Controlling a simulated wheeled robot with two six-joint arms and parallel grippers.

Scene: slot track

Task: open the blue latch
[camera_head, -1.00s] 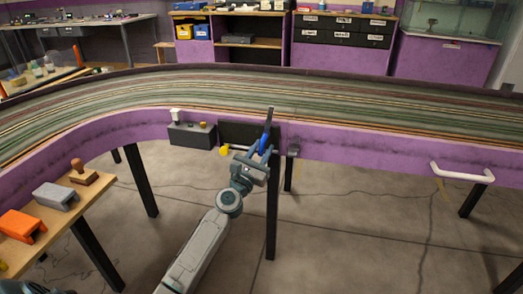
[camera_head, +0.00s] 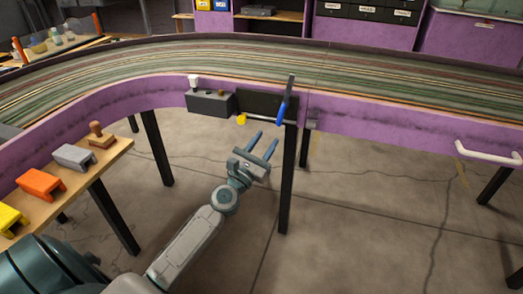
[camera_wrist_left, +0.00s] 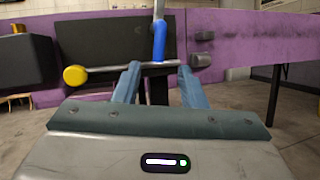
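The blue latch (camera_head: 284,107) is at the track's purple side wall, by the right end of a dark panel. It is a blue sleeve on a grey bar that stands up, leaning slightly in the head view. In the left wrist view, the blue latch (camera_wrist_left: 159,42) stands straight ahead, beyond the fingers. My left gripper (camera_head: 267,136) is open and empty, lower than the latch and apart from it. Its two fingers (camera_wrist_left: 160,72) show spread in the left wrist view, with the latch between their lines. My right gripper is not in view.
A yellow knob (camera_head: 242,119) and a dark box (camera_head: 211,103) sit left of the latch. A black table leg (camera_head: 288,180) stands just right of my left gripper. A white handle (camera_head: 488,156) is on the wall at right. A wooden shelf (camera_head: 107,158) holds coloured blocks and a stamp at left.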

